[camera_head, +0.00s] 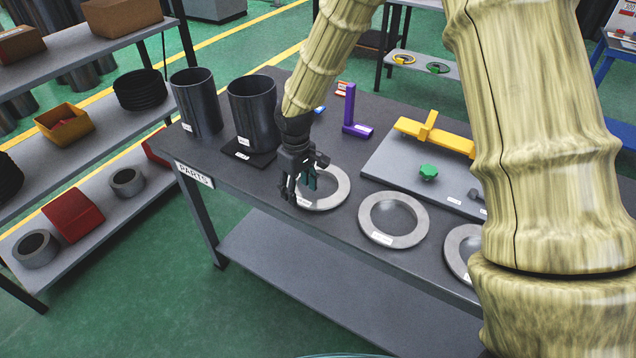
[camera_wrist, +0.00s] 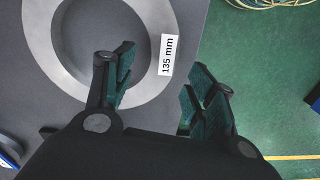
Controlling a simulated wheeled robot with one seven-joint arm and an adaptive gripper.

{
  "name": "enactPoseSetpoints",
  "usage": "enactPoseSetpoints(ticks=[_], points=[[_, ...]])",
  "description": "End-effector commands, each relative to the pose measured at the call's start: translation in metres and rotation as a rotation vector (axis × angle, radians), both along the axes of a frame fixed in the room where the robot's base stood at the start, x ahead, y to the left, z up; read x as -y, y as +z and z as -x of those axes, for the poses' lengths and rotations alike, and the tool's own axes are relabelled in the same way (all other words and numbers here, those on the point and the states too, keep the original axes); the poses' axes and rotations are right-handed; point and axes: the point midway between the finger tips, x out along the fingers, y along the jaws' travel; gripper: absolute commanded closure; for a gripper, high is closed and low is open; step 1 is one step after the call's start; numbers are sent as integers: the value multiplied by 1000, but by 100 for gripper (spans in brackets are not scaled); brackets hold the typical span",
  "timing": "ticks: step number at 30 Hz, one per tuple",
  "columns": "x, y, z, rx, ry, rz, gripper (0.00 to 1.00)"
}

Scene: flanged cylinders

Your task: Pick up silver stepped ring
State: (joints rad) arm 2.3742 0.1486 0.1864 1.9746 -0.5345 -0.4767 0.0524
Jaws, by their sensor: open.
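Three flat silver-grey rings lie on the dark table. The left ring (camera_head: 342,190) is under my gripper (camera_head: 301,186), the middle ring (camera_head: 395,242) is to its right, and the right ring (camera_head: 450,251) is partly hidden by my arm. Which one is the stepped ring I cannot tell. My gripper is open and empty, pointing down at the near-left rim of the left ring. In the wrist view, a ring (camera_wrist: 38,40) with a "135 mm" label lies below my gripper (camera_wrist: 160,70). One finger overlaps its rim; the other is beyond the table edge.
Two dark cylinders (camera_head: 197,105) stand at the table's left end. A purple bracket (camera_head: 351,115) and a grey plate (camera_head: 385,165) with a yellow part (camera_head: 430,133) and green knob (camera_head: 428,172) lie behind the rings. A shelf with bins is at left.

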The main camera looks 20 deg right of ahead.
Motion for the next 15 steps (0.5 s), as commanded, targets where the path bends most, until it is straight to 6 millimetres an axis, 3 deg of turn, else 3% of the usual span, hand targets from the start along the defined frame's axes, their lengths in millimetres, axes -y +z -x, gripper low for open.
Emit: enactPoseSetpoints(ticks=[7,15], points=[[0,-23,0,0,2,0,44],[-1,-29,-1,1,1,0,44]])
